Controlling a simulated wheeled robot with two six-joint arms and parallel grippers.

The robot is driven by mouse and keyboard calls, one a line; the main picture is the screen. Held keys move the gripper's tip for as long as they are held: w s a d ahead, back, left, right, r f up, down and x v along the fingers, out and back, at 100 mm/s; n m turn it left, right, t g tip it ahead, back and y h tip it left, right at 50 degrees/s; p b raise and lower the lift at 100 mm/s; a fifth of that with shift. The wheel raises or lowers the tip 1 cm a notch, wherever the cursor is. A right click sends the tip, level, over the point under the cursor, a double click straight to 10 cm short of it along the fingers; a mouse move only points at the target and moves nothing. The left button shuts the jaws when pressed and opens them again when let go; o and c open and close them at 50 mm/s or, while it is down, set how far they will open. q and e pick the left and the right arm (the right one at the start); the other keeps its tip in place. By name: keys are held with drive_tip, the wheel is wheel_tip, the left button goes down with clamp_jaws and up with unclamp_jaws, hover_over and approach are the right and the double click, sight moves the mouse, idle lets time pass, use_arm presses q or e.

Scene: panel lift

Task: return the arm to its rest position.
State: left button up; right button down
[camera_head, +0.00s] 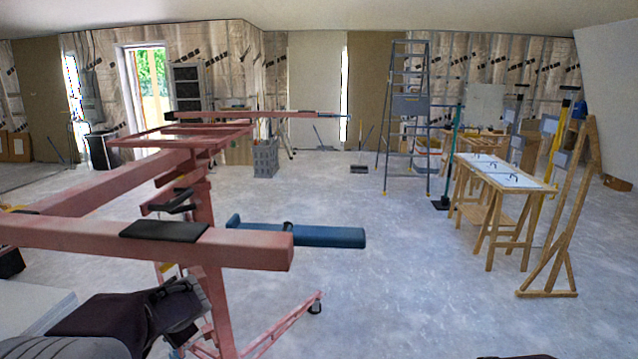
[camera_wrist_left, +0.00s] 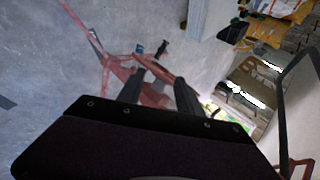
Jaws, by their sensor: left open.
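My left arm comes in at the bottom left of the head view, with my left gripper (camera_head: 190,300) at its end, low and beside the column of the red panel lift (camera_head: 255,250). In the left wrist view my left gripper (camera_wrist_left: 158,88) has its two dark fingers apart, with nothing held between them. Red bars of the lift (camera_wrist_left: 155,68) show beyond the fingers there. The head view does not make clear whether the gripper touches the lift.
The lift's long arm with a black pad (camera_head: 165,230) and a blue-ended bar (camera_head: 325,237) reach across above my left gripper. A wooden trestle table (camera_head: 505,178) and a stepladder (camera_head: 408,120) stand to the right. The concrete floor (camera_head: 400,290) between is clear.

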use_arm(q)
drive_tip(key=s+d+f+n+g+h+p, duration=0.2)
drive_tip(key=s+d+f+n+h, duration=0.1)
drive_tip(key=s+d, duration=0.5)
drive_tip(key=s+d+f+n+g+h+p, duration=0.2)
drive_tip(key=s+d+f+n+h+p, duration=0.1)
drive_tip(key=s+d, duration=0.5)
drive_tip(key=shift+s+d+f+h, duration=0.4)
drive_tip(key=shift+s+f+h, duration=0.2)
drive_tip(key=shift+s+f, duration=0.3)
use_arm(e)
wheel_tip(320, 180, up, 6)
drive_tip(key=shift+w, duration=0.3)
